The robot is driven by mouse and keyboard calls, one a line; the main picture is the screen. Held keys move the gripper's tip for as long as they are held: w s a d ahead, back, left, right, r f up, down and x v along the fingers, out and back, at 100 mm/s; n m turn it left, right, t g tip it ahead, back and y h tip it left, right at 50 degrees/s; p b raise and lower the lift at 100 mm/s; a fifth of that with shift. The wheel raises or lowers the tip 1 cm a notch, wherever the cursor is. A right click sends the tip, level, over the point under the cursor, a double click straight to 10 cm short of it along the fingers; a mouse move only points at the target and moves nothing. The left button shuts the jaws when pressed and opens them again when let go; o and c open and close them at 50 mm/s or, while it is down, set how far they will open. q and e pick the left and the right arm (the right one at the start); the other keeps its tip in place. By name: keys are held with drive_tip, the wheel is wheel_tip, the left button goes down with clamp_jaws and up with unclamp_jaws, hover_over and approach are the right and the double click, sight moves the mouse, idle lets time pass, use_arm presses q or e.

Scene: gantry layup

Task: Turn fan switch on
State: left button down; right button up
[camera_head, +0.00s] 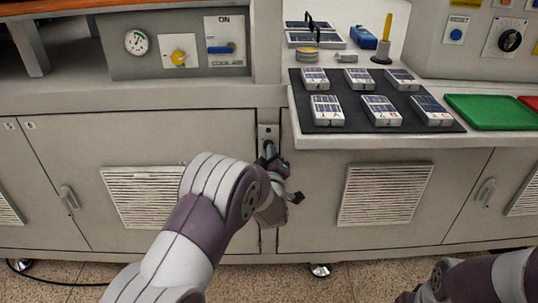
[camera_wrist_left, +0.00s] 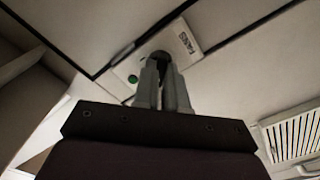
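The fan switch plate (camera_head: 268,132) is on the narrow upright strip between the cabinet doors, below the counter edge. In the left wrist view the pale plate (camera_wrist_left: 184,36) reads FANS, with a dark round switch knob (camera_wrist_left: 160,55) and a green lamp (camera_wrist_left: 132,78) beside it. My left gripper (camera_head: 268,152) is up against the plate's lower part and hides the switch in the head view. In the left wrist view its two fingers (camera_wrist_left: 162,72) are close together, with the dark switch between their tips. My right arm shows at the lower right; its gripper is out of view.
The counter edge overhangs to the right, above the gripper. On it lie a black mat (camera_head: 348,118) with several labelled packs and a green tray (camera_head: 485,112). Louvred vents (camera_head: 384,194) and door handles (camera_head: 69,197) are on the cabinet front. The floor in front is open.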

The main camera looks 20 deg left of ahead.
use_arm(q)
drive_tip(key=shift+m, duration=0.3)
drive_tip(key=shift+m+p, duration=4.15)
drive_tip(key=shift+m, duration=4.25)
drive_tip(key=shift+f, duration=0.1)
drive_tip(key=c, duration=1.2)
unclamp_jaws()
drive_tip(key=shift+s, duration=0.15)
